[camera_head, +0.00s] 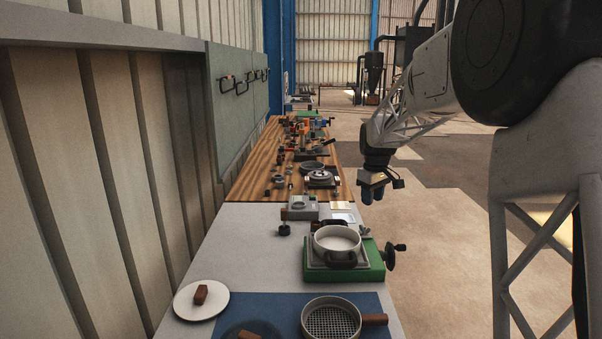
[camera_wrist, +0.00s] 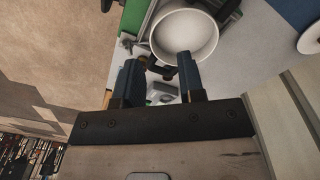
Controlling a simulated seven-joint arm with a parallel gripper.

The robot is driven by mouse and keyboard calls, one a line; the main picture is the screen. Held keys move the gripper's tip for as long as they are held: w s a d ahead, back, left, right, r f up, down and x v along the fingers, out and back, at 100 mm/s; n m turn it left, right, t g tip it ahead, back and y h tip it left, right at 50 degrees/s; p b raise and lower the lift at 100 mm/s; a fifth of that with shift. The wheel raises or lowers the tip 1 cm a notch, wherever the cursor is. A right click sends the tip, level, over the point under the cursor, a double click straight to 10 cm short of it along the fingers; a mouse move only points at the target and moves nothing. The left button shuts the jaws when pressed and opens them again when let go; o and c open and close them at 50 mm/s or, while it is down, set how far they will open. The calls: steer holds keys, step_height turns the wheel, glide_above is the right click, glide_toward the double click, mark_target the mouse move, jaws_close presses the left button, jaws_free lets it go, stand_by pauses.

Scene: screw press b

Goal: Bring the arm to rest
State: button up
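My gripper (camera_head: 373,194) hangs at the end of my arm, to the right of the bench's edge and above the floor in the head view. In the wrist view its two blue fingers (camera_wrist: 160,80) stand apart with a clear gap, and nothing is held between them. The green screw press (camera_head: 370,262) stands on the bench below and nearer in the head view, with its dark handwheel on the right. A white round pan (camera_head: 337,240) sits on the press. The pan also shows past the fingertips in the wrist view (camera_wrist: 184,34); whether a fingertip touches it cannot be told there.
A round sieve (camera_head: 331,318) with a wooden handle lies on a blue mat (camera_head: 280,305) at the front. A white plate (camera_head: 186,309) holds a brown block (camera_head: 201,294). A small grey-green device (camera_head: 302,207) stands behind the press. The wooden bench beyond is crowded; the floor at right is open.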

steer(key=s+a+r+m+t, duration=0.1)
steer(key=s+r+m, duration=0.15)
steer(key=s, duration=1.15)
steer(key=s+a+r+m, duration=0.1)
steer(key=s+r, duration=0.2)
steer(key=s, duration=1)
steer(key=s+f+m, duration=0.2)
steer(key=s+f, duration=0.1)
steer(key=s, duration=0.9)
steer(key=s+f+m, duration=0.2)
steer(key=s+f, duration=0.1)
steer(key=s, duration=1)
steer(key=shift+s+a+f+t, duration=0.25)
steer(key=shift+a+f+t, duration=0.15)
steer(key=shift+a, duration=0.05)
